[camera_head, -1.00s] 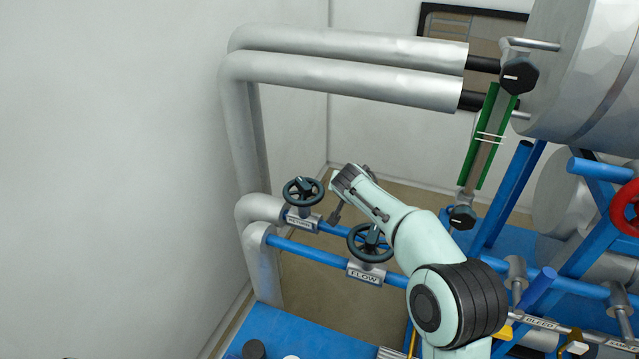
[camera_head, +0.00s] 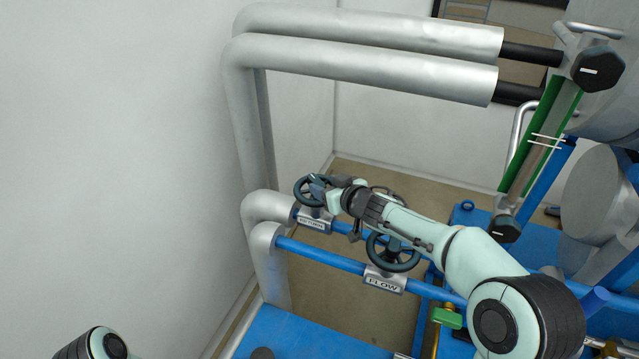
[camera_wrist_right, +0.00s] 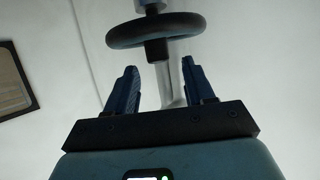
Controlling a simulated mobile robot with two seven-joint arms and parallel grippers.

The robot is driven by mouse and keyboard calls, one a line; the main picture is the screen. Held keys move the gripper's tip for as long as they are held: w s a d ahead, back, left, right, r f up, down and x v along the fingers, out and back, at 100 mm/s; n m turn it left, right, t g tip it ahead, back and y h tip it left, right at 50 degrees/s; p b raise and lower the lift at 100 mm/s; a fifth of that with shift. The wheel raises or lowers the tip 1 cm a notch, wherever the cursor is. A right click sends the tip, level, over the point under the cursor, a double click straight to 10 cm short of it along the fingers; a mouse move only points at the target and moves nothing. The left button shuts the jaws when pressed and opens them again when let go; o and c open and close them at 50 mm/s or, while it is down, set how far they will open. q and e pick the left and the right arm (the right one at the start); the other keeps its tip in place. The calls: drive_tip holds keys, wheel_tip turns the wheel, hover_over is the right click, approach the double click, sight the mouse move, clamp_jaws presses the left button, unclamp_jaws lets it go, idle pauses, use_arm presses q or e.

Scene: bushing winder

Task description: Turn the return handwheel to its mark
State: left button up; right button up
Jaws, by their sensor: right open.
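The return handwheel (camera_head: 303,194) is a dark wheel on the far blue pipe, above the RETURN label plate (camera_head: 313,220). My right gripper (camera_head: 320,186) is at its right side in the head view and covers part of its rim. In the right wrist view my right gripper (camera_wrist_right: 160,88) is open, its two fingers apart and empty. There the handwheel (camera_wrist_right: 156,30) lies beyond the fingertips, with its dark stem pointing down between them. I cannot tell whether a finger touches the wheel. No mark on the wheel can be made out. My left gripper is out of view.
The similar flow handwheel (camera_head: 392,252) stands under my right forearm, above the FLOW plate (camera_head: 384,280). Large grey pipes (camera_head: 370,65) run behind. A green-edged gauge (camera_head: 540,140) stands at right. The wall at left is bare.

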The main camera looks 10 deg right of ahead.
sight(317, 182)
drive_tip(key=shift+x, duration=2)
drive_tip(key=shift+r, duration=0.1)
